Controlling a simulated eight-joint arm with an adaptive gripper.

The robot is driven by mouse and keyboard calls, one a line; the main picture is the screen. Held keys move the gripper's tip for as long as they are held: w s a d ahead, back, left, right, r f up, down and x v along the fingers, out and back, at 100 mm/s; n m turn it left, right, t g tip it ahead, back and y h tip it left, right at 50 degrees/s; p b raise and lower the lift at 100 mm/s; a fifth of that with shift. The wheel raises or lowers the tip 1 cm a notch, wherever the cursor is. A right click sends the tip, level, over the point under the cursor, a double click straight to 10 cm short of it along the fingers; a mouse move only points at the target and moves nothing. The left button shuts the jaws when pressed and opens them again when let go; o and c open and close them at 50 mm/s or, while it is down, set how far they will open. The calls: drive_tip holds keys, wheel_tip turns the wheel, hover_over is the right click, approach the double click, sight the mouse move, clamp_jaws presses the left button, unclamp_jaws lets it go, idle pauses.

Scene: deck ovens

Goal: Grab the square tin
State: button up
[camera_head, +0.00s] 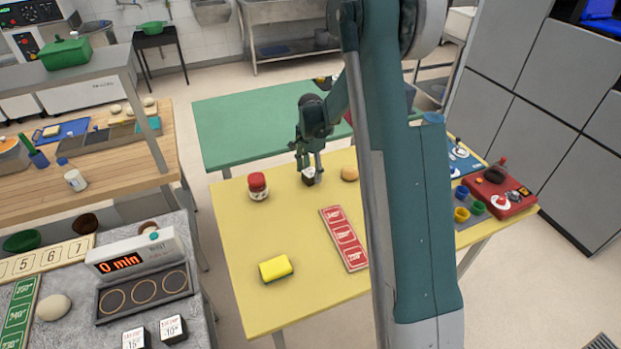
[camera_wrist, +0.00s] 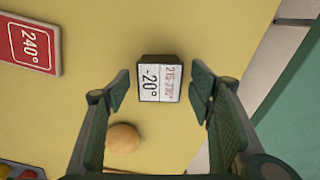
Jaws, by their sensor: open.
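A small dark square block with a white printed top reading "-20°" (camera_head: 308,180) stands on the yellow table (camera_head: 225,235). It also shows in the wrist view (camera_wrist: 159,80), between my fingers and a little ahead of them. I cannot tell whether this block is the square tin; nothing else in view is plainly a square tin. My gripper (camera_head: 310,163) is open above the block, one finger on each side. In the wrist view my gripper (camera_wrist: 158,92) shows a gap on both sides of the block.
A round bun (camera_head: 349,173) lies close right of the block. A red-lidded jar (camera_head: 257,187), a red label strip (camera_head: 343,240) and a yellow sponge (camera_head: 275,269) lie on the table. A red control box (camera_head: 497,192) stands at right.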

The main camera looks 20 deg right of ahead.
drive_tip(key=shift+f, duration=0.7)
drive_tip(key=shift+c, duration=0.5)
drive_tip(key=c, duration=1)
